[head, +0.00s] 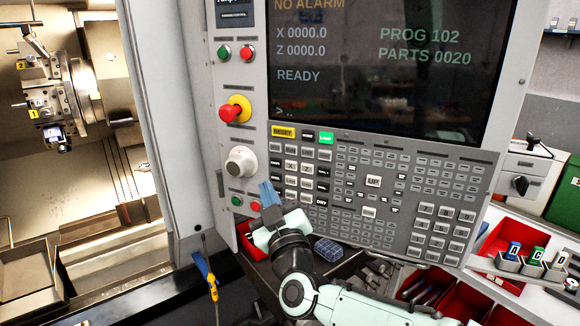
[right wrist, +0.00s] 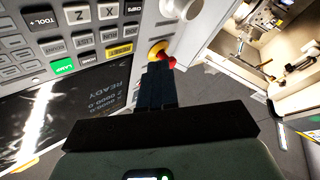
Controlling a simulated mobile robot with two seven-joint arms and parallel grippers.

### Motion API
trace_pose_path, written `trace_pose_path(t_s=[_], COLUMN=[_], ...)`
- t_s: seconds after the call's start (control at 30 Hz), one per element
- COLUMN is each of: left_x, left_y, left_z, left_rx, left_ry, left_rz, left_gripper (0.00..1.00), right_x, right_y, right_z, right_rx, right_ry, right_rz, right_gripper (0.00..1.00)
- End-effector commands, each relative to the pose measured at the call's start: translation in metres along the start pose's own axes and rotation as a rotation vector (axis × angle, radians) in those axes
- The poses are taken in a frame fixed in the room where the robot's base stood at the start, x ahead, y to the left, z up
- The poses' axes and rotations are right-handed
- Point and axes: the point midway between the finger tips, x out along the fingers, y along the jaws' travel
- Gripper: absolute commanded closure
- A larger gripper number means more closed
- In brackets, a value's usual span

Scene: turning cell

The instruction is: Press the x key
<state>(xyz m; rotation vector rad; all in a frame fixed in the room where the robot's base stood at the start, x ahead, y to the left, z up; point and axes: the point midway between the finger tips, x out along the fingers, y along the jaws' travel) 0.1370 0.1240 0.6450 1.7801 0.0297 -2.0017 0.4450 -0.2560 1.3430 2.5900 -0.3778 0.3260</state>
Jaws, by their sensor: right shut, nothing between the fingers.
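The X key (head: 291,165) is a pale key in the left part of the control panel's keyboard, under the yellow RESET key (head: 283,131) and left of the Z key (head: 307,168). In the right wrist view the X key (right wrist: 108,11) shows at the top, upside down, beside the Z key (right wrist: 78,14). My right gripper (head: 268,188) is shut and empty, its blue fingers pointing up in front of the panel, below and left of the X key. In the right wrist view the shut fingers (right wrist: 158,70) lie right of and below the key, apart from it in the picture.
A red emergency stop button (head: 232,112) and a white rotary knob (head: 240,162) stand out left of the keyboard. The screen (head: 380,60) reads READY. A tray with red bins (head: 500,240) is at the right; the open lathe chamber (head: 80,170) is at the left.

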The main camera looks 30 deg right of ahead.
Motion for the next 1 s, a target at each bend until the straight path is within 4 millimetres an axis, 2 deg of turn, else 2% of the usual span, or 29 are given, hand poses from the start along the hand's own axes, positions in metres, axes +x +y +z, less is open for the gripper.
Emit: trace_pose_path(t_s=[0.6,1.0], left_x=[0.006,0.007], left_y=[-0.003,-0.004], left_z=[0.003,0.004], left_rx=[-0.002,-0.002], left_ry=[-0.005,-0.006], left_rz=[-0.002,-0.002], left_gripper=[0.57,0.57], right_x=[0.052,0.059], right_y=[0.037,0.043], right_z=[0.039,0.044], right_rx=[-0.001,0.000], right_ry=[-0.002,-0.002], right_rz=[0.001,-0.001], right_gripper=[1.00,1.00])
